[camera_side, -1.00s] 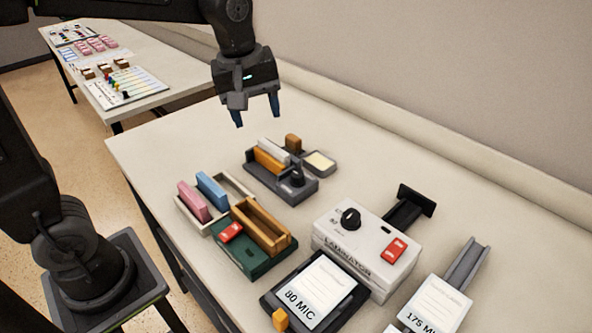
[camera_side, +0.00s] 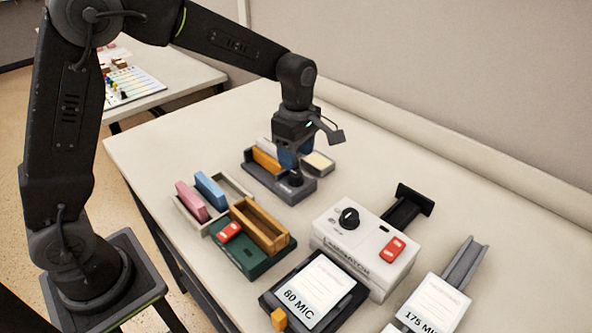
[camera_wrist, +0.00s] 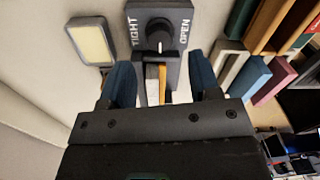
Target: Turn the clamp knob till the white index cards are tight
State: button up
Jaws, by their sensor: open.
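The dark clamp holder (camera_side: 262,180) sits on the table with its black knob (camera_side: 296,178) at the near right end. In the wrist view the knob (camera_wrist: 159,33) lies between the words TIGHT and OPEN, its white mark pointing down the picture. The white index cards (camera_wrist: 151,84) stand in the slot beside an orange block (camera_wrist: 163,82); my gripper partly hides them. In the side view the cards (camera_side: 267,147) show behind the orange block (camera_side: 266,161). My gripper (camera_wrist: 160,75) is open, pointing down over the holder, its blue fingers either side, apart from the knob.
A small cream-topped tray (camera_side: 318,162) is close beside the holder. A tray with pink and blue blocks (camera_side: 210,188), a green base with a wooden box (camera_side: 262,225) and a white laminator (camera_side: 340,245) stand nearer. Table beyond the holder is mostly clear.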

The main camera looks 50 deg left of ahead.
aim_at(296, 173)
jog(key=shift+f, duration=2.6)
jog(key=shift+c, duration=0.5)
jog(key=c, duration=0.8)
jog(key=shift+m, duration=0.3)
jog(key=shift+m, duration=2.8)
